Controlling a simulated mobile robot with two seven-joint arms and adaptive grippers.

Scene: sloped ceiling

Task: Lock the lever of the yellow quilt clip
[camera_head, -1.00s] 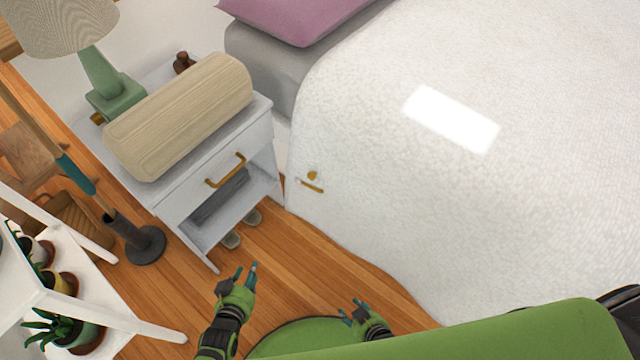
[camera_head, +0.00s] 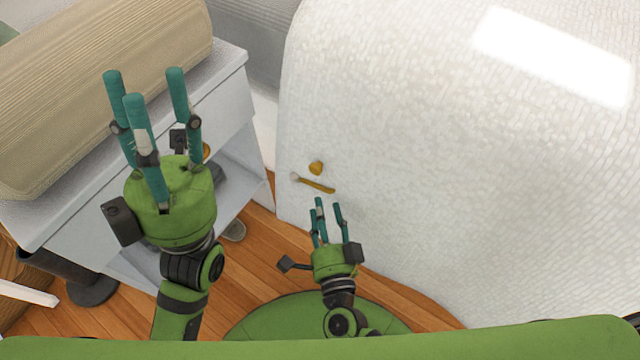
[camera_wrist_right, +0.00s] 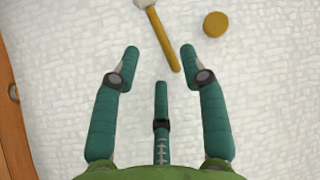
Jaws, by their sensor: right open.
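The yellow quilt clip shows on the side of the white quilt (camera_head: 400,140) in the head view. It has a round yellow knob (camera_head: 316,168) and a thin yellow lever (camera_head: 318,186) with a pale pivot at its upper left end. My right gripper (camera_head: 326,205) is open and empty just below the lever. In the right wrist view the lever (camera_wrist_right: 159,35) slants between and beyond my open fingertips, with the knob (camera_wrist_right: 215,24) to its right. I cannot tell whether a finger touches the lever. My left gripper (camera_head: 145,88) is raised at the left, fingers spread, open and empty.
A white nightstand (camera_head: 232,110) with a beige ribbed bolster (camera_head: 100,80) on top stands behind my left gripper. A dark stand base (camera_head: 92,290) is on the wooden floor (camera_head: 255,255) at lower left. The quilt side around the clip is clear.

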